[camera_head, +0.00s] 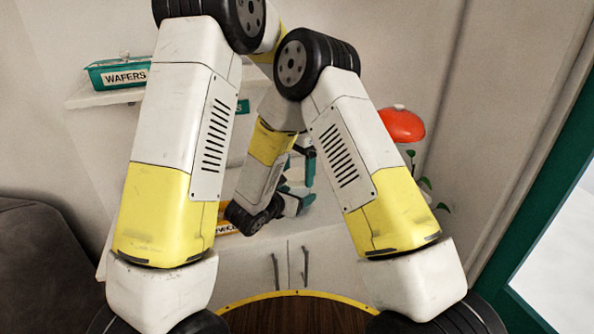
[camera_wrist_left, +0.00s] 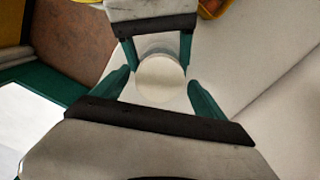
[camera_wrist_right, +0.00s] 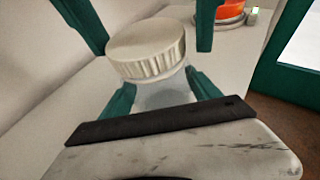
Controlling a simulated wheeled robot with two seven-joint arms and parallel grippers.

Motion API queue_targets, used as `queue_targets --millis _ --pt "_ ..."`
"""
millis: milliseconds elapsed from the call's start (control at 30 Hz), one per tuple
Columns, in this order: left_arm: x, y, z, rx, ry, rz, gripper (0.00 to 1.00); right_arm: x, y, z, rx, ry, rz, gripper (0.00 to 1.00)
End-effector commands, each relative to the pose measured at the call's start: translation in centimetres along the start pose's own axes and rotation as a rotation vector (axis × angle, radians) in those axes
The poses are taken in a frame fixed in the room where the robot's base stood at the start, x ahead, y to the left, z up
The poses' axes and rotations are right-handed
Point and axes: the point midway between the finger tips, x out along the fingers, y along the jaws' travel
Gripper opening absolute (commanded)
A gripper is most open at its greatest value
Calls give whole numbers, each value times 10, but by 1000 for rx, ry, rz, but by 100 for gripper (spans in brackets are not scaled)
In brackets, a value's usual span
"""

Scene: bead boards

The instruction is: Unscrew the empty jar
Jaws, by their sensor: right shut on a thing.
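The jar (camera_wrist_right: 160,92) is clear glass and looks empty, with a ribbed white lid (camera_wrist_right: 147,48) on top. My right gripper (camera_wrist_right: 162,92) is shut on the jar's glass body, below the lid. In the left wrist view the lid (camera_wrist_left: 160,80) shows as a pale disc seen from above. My left gripper (camera_wrist_left: 160,78) is open, its two fingers on either side of the lid with small gaps. In the head view the teal fingers show small between my arms, and the jar cannot be made out there.
A green tin labelled WAFERS (camera_head: 118,73) stands on a white wall shelf (camera_head: 105,97) at the left. A red dome-shaped thing (camera_head: 400,124) stands to the right. A dark grey sofa-like shape (camera_head: 35,265) is at the far left, and a green-framed window (camera_head: 540,220) at the right.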

Motion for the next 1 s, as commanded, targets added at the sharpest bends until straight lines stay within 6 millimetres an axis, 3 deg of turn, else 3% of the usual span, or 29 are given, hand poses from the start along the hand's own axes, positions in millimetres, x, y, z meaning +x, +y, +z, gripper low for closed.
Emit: queue_targets --millis 300,633,933,967,1000 --pt "-2 0 0 0 1 0 85 0 0 0 1 -1 0 0" --pt "-40 0 -1 0 2 -1 85 0 0 0 1 -1 0 0" --pt "-45 0 0 0 0 0 85 0 0 0 1 -1 0 0" --pt "-45 0 0 0 0 0 85 0 0 0 1 -1 0 75" --pt "-45 0 0 0 0 0 85 0 0 0 0 -1 0 83"
